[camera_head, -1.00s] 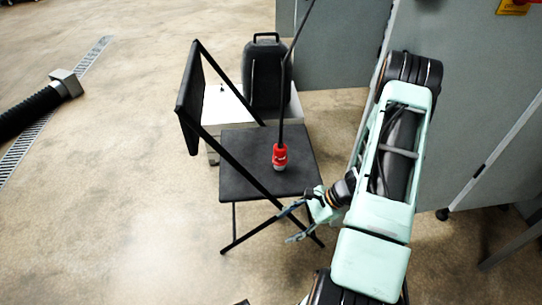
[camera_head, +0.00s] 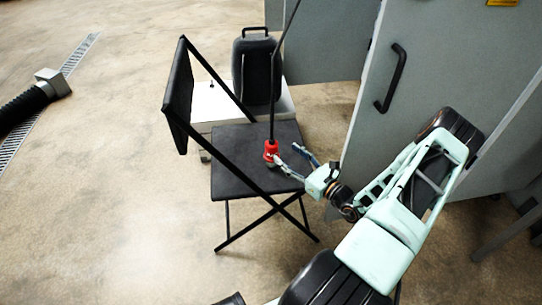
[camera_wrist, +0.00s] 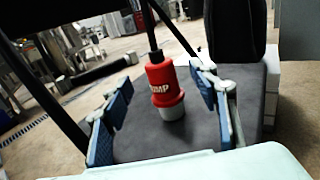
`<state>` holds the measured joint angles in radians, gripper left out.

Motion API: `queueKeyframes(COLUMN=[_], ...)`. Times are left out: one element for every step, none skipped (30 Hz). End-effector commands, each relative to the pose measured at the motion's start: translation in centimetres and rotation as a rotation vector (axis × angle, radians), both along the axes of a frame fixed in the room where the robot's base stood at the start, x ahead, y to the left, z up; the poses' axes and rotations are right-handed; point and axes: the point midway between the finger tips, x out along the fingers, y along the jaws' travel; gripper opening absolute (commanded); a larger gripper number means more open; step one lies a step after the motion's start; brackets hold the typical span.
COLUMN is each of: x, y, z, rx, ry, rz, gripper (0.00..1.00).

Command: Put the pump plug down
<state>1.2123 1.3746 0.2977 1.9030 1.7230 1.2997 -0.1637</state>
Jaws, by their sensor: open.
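The red pump plug (camera_head: 271,151) stands upright on the black seat of a folding chair (camera_head: 232,180). Its black cable (camera_head: 276,90) rises from its top. In the wrist view the plug (camera_wrist: 163,82) shows white lettering and a grey lower end resting on the seat (camera_wrist: 200,135). My gripper (camera_head: 294,160) is at the seat's right side, its fingers spread toward the plug. In the wrist view my gripper's blue-padded fingers (camera_wrist: 160,112) are open, one to each side of the plug, with gaps between them and it.
A black canister (camera_head: 257,70) stands on a white block (camera_head: 213,104) behind the chair. The chair's backrest (camera_head: 178,95) and slanting frame bar rise at left. A grey cabinet (camera_head: 425,70) stands at right. A black hose (camera_head: 22,108) lies on open floor at far left.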

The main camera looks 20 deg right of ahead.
Motion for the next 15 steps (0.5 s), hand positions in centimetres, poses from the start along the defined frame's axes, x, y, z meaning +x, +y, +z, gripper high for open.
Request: queueKeyframes(x=[0.5, 0.6, 0.8, 0.9, 1.1, 1.3, 1.5, 1.8, 2.3, 2.7, 3.1, 3.7, 4.2, 4.6, 5.1], y=[0.2, 0.2, 0.3, 0.3, 0.4, 0.5, 0.6, 0.8, 1.0, 1.1, 1.3, 1.6, 1.8, 1.8, 2.0], z=[-0.1, 0.0, 0.0, -0.1, -0.1, -0.2, -0.3, -0.4, -0.6, -0.7, -0.8, -1.0, -1.0, -0.9, -0.9], rx=[-0.001, -0.001, -0.001, -0.001, -0.001, -0.001, -0.001, -0.001, -0.002, -0.002, -0.002, -0.002, -0.002, -0.002, -0.002], ry=[-0.001, 0.000, 0.000, 0.001, 0.001, 0.001, 0.001, 0.001, -0.001, -0.001, -0.002, -0.001, 0.000, 0.000, -0.001], rz=[0.002, 0.001, 0.001, 0.001, 0.001, 0.001, 0.002, 0.003, 0.004, 0.004, 0.003, 0.005, 0.005, 0.004, 0.004], gripper=[0.54, 0.54, 0.54, 0.54, 0.54, 0.54, 0.54, 0.54, 0.54, 0.54, 0.54, 0.54, 0.54, 0.54, 0.54])
